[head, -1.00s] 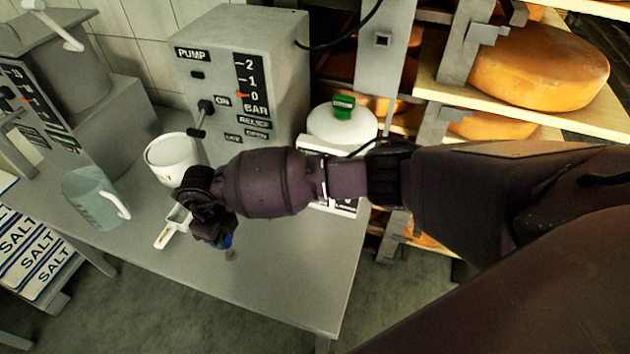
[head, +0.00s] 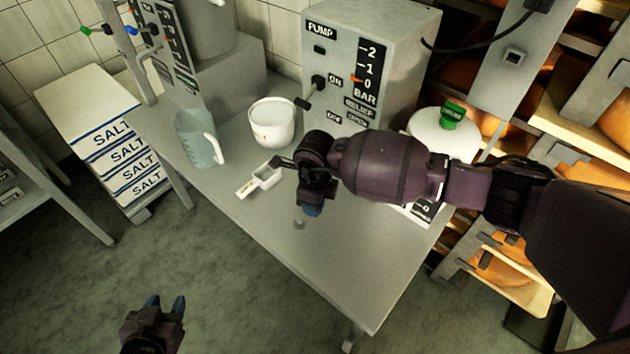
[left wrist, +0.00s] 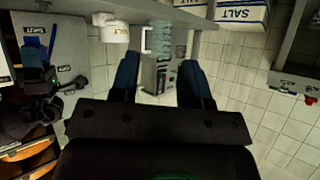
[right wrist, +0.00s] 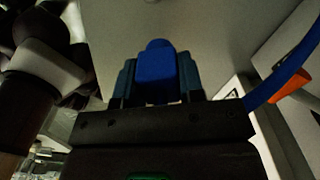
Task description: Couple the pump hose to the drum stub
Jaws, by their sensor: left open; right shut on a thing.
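The grey pump box (head: 345,60), with a lever and a bar scale, stands at the back of the table. My right gripper (head: 312,208) hangs over the table in front of it. It is shut on the blue hose end (right wrist: 157,72), seen between its fingers in the right wrist view. A blue hose (right wrist: 282,75) curves at the right of that view. My left gripper (head: 165,308) is open and empty, beyond the table's left edge; its fingers are apart in the left wrist view (left wrist: 158,85). A grey drum-like cylinder (head: 205,35) stands at the back left. I cannot make out its stub.
Salt boxes (head: 125,150) are stacked at left. Cheese shelves are at right. The floor at lower left is clear.

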